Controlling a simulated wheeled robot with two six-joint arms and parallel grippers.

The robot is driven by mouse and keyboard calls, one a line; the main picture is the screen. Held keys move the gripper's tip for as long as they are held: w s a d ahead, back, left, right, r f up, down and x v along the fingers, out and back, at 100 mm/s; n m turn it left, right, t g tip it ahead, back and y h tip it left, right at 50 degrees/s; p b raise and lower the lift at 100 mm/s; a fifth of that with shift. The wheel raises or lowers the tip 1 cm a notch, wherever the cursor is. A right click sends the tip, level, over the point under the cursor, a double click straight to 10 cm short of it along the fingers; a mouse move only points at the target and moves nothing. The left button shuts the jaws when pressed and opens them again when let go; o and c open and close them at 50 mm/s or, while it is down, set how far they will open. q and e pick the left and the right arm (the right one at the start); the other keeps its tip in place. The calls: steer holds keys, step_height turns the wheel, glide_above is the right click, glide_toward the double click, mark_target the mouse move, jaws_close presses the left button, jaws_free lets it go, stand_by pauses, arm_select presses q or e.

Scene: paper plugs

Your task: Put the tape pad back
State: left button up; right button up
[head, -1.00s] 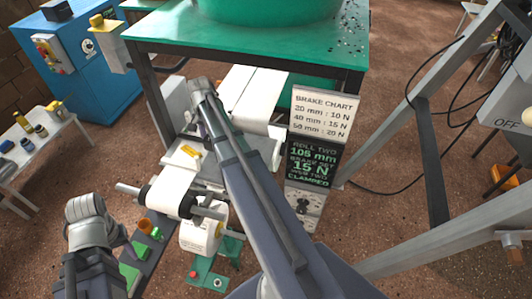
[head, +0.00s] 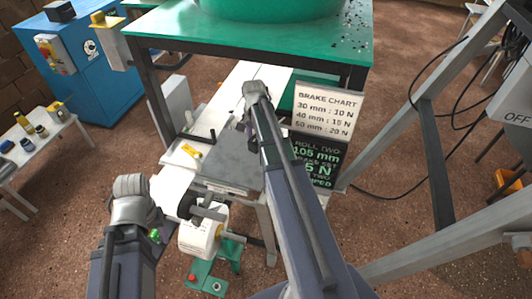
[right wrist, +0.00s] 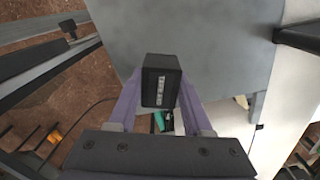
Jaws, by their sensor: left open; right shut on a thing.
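The tape pad, seemingly the black block with a pale strip on its face (right wrist: 160,82), is held between the purple fingers of my right gripper (right wrist: 158,95) in the right wrist view. It is over or beside a grey plate (right wrist: 185,40); I cannot tell whether they touch. In the head view my right gripper (head: 244,124) is over the right part of the grey machine table (head: 232,172), largely hidden by its own arm. My left gripper (head: 131,187) is at lower left, left of the paper roll, seen from behind with its fingers hidden.
A yellow piece (head: 191,151) and a black-handled bar (head: 197,135) are at the table's left. A brake chart board (head: 326,116) stands close right of my right arm.

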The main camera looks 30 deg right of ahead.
steer(key=s+a+r+n+p, duration=0.2)
steer(key=s+a+n, duration=0.2)
steer(key=s+a, duration=0.9)
steer(key=w+d, duration=1.1)
steer(key=w, duration=0.1)
steer(key=shift+w+d+r, duration=0.1)
steer(key=shift+w+d, duration=0.05)
steer(key=shift+d, duration=0.2)
steer(key=shift+w+d, duration=0.3)
steer(key=shift+w, duration=0.05)
steer(key=f+b, duration=0.3)
steer(key=shift+w+d+f, duration=0.15)
steer(key=shift+d+f, duration=0.1)
steer(key=shift+b, duration=0.3)
steer(key=shift+f, duration=0.2)
steer(key=o, duration=1.2)
